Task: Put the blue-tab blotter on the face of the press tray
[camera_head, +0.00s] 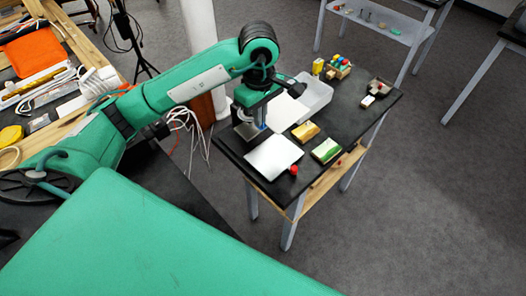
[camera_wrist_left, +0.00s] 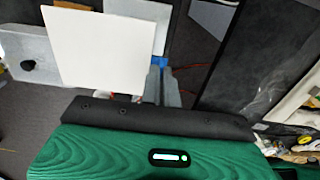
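My left gripper (camera_head: 256,127) points down over the left end of the dark table. In the wrist view its grey fingers (camera_wrist_left: 164,84) close together at a blue tab (camera_wrist_left: 157,62). The tab sits at the edge of a white square sheet, the blotter (camera_wrist_left: 100,50), which overlaps the things behind it. In the head view this sheet (camera_head: 286,110) is partly hidden by the gripper. A pale flat slab (camera_head: 273,157) lies nearer on the table; it may be the press tray, but I cannot tell for sure. My right gripper is out of view.
A translucent bin (camera_head: 315,95) stands behind the sheet. A yellow block (camera_head: 305,131), a green-and-white block (camera_head: 326,150) and a red ball (camera_head: 294,170) lie right of the slab. Several small coloured pieces (camera_head: 338,67) stand at the table's back. Loose cables (camera_head: 187,125) hang at left.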

